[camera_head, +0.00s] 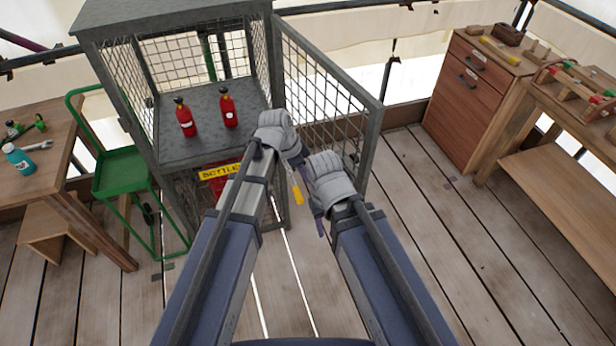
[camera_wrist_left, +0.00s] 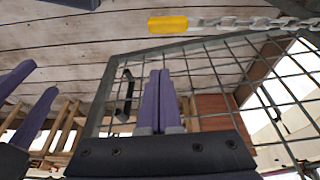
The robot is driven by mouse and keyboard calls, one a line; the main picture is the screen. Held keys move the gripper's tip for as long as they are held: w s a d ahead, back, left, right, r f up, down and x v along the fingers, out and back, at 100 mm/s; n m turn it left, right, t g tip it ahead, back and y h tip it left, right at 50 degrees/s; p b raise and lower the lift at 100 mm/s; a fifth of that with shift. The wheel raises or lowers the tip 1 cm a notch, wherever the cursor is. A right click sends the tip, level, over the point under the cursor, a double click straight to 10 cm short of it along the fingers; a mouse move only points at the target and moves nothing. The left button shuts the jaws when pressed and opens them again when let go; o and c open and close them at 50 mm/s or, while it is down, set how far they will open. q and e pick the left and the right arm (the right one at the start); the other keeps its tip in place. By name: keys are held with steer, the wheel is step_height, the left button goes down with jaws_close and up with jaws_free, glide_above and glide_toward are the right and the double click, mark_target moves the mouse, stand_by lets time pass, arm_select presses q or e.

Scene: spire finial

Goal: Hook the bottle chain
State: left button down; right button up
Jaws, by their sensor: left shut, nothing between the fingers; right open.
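The bottle chain (camera_wrist_left: 250,22) shows at the top of the left wrist view as grey links ending in a yellow piece (camera_wrist_left: 168,25). In the head view the yellow piece (camera_head: 297,194) hangs just below my left gripper (camera_head: 301,163), in front of the cage. My left gripper's purple fingers (camera_wrist_left: 160,78) are together and empty, apart from the chain in the wrist view. My right gripper (camera_head: 319,212) is open beside it, lower and to the right. Two red bottles (camera_head: 186,118) (camera_head: 228,108) stand upright inside the cage. Any hook is not discernible.
The grey cage (camera_head: 205,145) has its mesh door (camera_head: 325,85) swung open to the right. A green trolley (camera_head: 122,172) and a wooden table (camera_head: 60,165) stand left. A wooden cabinet (camera_head: 465,110) and a bench (camera_head: 565,205) stand right. The plank floor between is clear.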

arm_select(q)
steer(key=shift+w+d+r, duration=0.2)
steer(key=shift+w+r, duration=0.3)
steer(key=b+x, duration=1)
steer(key=x, duration=0.1)
steer(key=a, duration=0.1)
steer(key=s+a, duration=0.1)
steer(key=a+r+p, duration=0.1)
steer(key=a, duration=0.1)
steer(key=shift+s, duration=0.15)
